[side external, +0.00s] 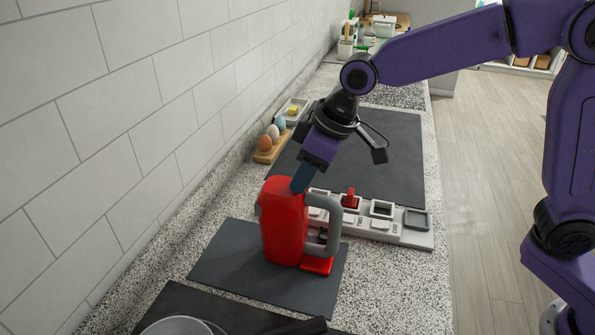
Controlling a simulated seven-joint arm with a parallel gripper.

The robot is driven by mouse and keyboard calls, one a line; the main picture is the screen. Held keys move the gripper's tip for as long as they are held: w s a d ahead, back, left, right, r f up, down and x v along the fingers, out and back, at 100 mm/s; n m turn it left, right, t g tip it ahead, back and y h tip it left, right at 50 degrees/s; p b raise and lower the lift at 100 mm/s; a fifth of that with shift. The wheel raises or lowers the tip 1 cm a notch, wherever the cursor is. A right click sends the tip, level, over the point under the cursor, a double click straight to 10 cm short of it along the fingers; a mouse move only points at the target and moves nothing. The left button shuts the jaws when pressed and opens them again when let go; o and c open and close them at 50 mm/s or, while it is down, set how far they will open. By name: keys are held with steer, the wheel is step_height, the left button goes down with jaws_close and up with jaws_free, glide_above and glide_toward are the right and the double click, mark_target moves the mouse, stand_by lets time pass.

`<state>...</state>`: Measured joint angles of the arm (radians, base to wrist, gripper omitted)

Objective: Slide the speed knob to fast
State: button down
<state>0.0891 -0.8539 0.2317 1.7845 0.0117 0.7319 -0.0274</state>
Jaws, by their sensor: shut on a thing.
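My gripper (301,186) points down at the upper edge of a red appliance with a grey handle (284,228). Its fingertips are hidden behind the appliance's top. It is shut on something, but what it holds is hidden. A long pale panel (402,233) with several square-framed switches and printed labels stands behind and to the right of the appliance. A red lever (351,194) sticks up from one of its frames. The panel's left end is covered by the appliance. I cannot make out a speed knob or a fast marking.
The appliance stands on a dark mat (215,268). A larger dark mat (395,145) lies behind the panel. An egg holder (267,154) sits by the tiled wall. A pan (180,328) is at the front edge. Speckled counter is clear at the front right.

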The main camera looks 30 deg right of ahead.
steer(key=c, duration=1)
jaws_free()
steer(key=shift+o, duration=0.2)
steer(key=shift+r, duration=0.1)
steer(key=v, duration=1.7)
steer(key=shift+r, duration=0.15)
steer(key=shift+s+d, duration=0.1)
steer(key=s+d+f+n+g+h, duration=0.1)
steer(key=s+d+f, duration=0.8)
steer(key=s+f, duration=0.1)
steer(key=s+d+f+n+g+h, duration=0.1)
steer(key=s+d+f+n+g, duration=0.1)
steer(key=s+d+f, duration=0.7)
steer(key=s+f, duration=0.2)
steer(key=s, duration=0.1)
steer(key=shift+s+n+h, duration=0.3)
steer(key=shift+h, duration=0.1)
